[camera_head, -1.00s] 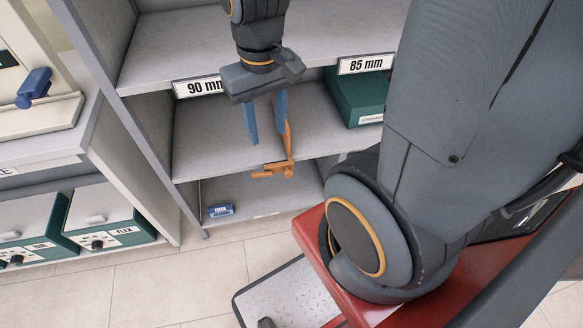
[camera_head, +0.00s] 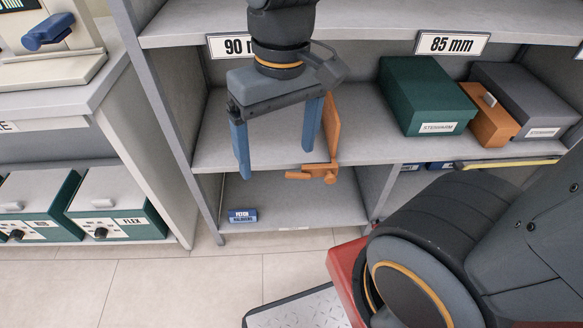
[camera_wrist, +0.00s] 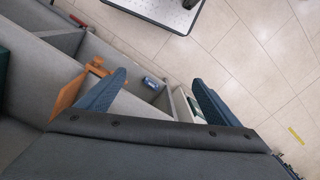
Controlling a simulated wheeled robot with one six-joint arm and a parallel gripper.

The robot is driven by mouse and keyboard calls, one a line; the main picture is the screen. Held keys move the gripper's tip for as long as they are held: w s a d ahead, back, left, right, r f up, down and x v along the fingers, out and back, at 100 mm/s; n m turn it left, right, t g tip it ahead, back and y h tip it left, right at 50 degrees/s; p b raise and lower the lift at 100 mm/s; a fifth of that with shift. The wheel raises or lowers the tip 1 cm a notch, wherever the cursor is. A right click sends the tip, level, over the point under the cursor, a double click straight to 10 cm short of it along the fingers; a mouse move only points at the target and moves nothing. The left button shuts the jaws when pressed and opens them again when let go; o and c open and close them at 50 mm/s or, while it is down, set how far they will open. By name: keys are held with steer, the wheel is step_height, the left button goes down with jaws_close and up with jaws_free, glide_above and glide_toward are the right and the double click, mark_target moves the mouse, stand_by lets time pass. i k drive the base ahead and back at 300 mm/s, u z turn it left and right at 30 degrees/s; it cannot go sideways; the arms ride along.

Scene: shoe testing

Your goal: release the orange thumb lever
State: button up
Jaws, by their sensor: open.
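The orange thumb lever (camera_head: 318,172) shows in the head view at the front edge of the middle shelf, at the lower end of an upright orange piece (camera_head: 332,125). It also shows in the wrist view (camera_wrist: 95,67), upper left. My gripper (camera_head: 276,163) is open and empty, its two blue fingers pointing down in front of the shelf. The right finger is beside the orange piece and hides part of it. I cannot tell whether they touch. In the wrist view my gripper (camera_wrist: 158,77) has the lever outside its left finger.
A green box (camera_head: 425,95), an orange box (camera_head: 490,115) and a grey box (camera_head: 530,100) stand right on the shelf. A small blue box (camera_head: 242,215) lies on the shelf below. A cabinet with FLEX units (camera_head: 115,210) stands left. Floor in front is partly clear.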

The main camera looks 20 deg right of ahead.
mark_target(288, 175)
steer(key=u, duration=1.7)
steer(key=k, duration=1)
steer(key=z, duration=2.05)
